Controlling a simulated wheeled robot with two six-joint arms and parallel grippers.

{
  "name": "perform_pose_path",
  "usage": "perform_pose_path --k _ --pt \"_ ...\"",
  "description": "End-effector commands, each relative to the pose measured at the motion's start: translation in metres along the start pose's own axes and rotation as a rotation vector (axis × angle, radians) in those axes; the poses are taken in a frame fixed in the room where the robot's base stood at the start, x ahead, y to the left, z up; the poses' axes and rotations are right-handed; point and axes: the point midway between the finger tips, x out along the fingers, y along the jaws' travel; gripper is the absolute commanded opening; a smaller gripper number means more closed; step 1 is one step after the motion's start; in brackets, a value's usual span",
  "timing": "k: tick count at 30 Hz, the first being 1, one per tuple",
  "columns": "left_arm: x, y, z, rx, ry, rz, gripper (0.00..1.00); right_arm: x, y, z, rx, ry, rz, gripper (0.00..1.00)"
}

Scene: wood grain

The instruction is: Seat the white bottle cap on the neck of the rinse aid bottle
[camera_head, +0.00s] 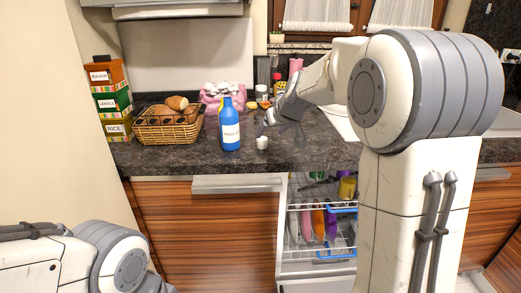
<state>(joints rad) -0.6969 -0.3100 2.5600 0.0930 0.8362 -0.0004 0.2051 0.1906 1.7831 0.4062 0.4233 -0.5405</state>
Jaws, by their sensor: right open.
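The blue rinse aid bottle (230,127) stands upright on the dark counter, with a white label facing me. The white bottle cap (262,143) sits on the counter close to the right of the bottle, near the front edge. My right gripper (268,121) is open and a little above and behind the cap, apart from the bottle. Its fingers are small and partly hard to make out. My left arm shows at the bottom left, but its gripper is not in view.
A wicker basket of bread (168,125) stands left of the bottle, beside stacked boxes (112,102). A pink-and-white item (212,97) and several small things stand behind. Below the counter edge, an open dishwasher rack (318,222) holds dishes.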

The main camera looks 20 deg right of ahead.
Motion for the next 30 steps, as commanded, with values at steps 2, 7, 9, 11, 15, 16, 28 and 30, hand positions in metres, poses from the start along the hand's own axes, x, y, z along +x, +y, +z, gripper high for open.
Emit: perform_pose_path --k 2,7,9,11,15,16,28,30 --pt "0.0 0.0 0.0 0.0 0.0 0.0 0.75 0.015 -0.001 0.001 -0.001 -0.005 -0.002 0.75" --pt "0.0 0.0 0.0 0.0 0.0 0.0 0.75 0.035 -0.003 0.0 0.0 -0.004 -0.003 0.75" --pt "0.0 0.0 0.0 0.0 0.0 0.0 0.75 0.039 -0.003 -0.001 -0.001 -0.002 -0.003 0.75" --pt "-0.001 0.0 0.0 0.0 0.0 0.0 0.75 0.043 -0.003 -0.002 -0.001 -0.003 -0.004 0.75" --pt "-0.004 0.0 0.0 0.0 0.0 0.0 0.75 0.063 -0.003 -0.006 -0.001 -0.006 -0.005 0.75" --pt "-0.004 0.0 0.0 0.0 0.0 0.0 0.75 0.067 -0.002 -0.007 -0.001 -0.006 -0.005 0.75" --pt "-0.004 0.0 0.0 0.0 0.0 0.0 0.75 0.09 -0.001 -0.008 -0.001 -0.004 -0.002 0.75" --pt "-0.004 0.0 0.0 0.0 0.0 0.0 0.75 0.09 -0.001 -0.007 -0.001 -0.004 -0.002 0.67"
